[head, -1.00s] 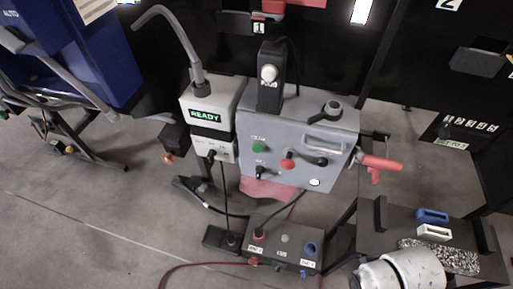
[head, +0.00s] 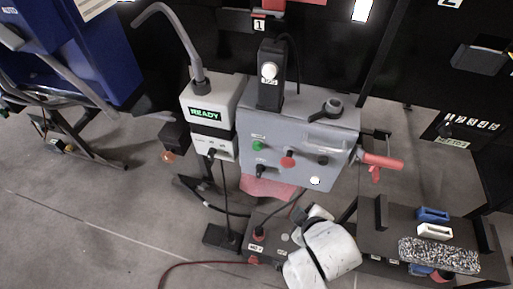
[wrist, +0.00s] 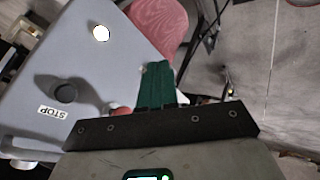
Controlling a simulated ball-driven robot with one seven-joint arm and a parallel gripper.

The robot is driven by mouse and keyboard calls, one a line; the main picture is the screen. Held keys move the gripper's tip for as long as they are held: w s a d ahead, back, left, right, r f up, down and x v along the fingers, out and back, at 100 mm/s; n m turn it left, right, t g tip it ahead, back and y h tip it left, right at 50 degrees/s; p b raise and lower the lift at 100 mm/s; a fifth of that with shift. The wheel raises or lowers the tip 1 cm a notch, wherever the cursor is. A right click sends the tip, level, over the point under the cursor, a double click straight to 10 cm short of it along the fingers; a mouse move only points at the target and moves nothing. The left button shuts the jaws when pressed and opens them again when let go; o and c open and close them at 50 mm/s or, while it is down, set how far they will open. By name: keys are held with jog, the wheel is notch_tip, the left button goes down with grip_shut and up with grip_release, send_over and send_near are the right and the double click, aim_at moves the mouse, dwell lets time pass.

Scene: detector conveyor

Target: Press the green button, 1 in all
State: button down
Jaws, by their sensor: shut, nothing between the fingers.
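The green button (head: 258,146) sits at the upper left of the front of a grey control box (head: 335,138) in the head view. A red button (head: 288,161) is to its right and a black switch (head: 261,171) is below it. My gripper (wrist: 158,70) shows in the wrist view with its green fingers shut and empty, in front of the box's face. The red button is partly hidden behind the fingers there (wrist: 122,110). I cannot make out the green button in the wrist view. In the head view my arm is below the box, apart from the green button.
A black knob (wrist: 65,93) and a white round light (wrist: 101,33) are on the same face. A red-handled lever (head: 380,161) sticks out at the right. A READY display box (head: 207,113) stands at the left. A lower switch box (head: 262,222) is partly behind my arm.

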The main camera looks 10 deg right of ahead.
aim_at(257, 147)
jog(key=w+a+r+n+t+y, duration=0.1)
jog(key=w+a+r+n+t, duration=0.1)
jog(key=w+a+n, duration=0.2)
jog(key=w+a+r+n+t+y, duration=0.2)
jog(key=w+a+r+n, duration=0.1)
jog(key=a, duration=0.6)
jog(key=shift+w+r+n+t, duration=0.3)
jog(key=shift+w+n+t, duration=0.15)
jog(key=shift+n, duration=0.15)
jog(key=shift+w, duration=0.1)
jog(key=w+d, duration=0.4)
jog(key=w, duration=0.3)
jog(key=shift+w, duration=0.3)
jog(key=shift+w+d, duration=0.1)
dwell(0.9)
jog(key=shift+w+d+p, duration=0.1)
jog(key=shift+w+p, duration=0.15)
jog(key=shift+p, duration=0.05)
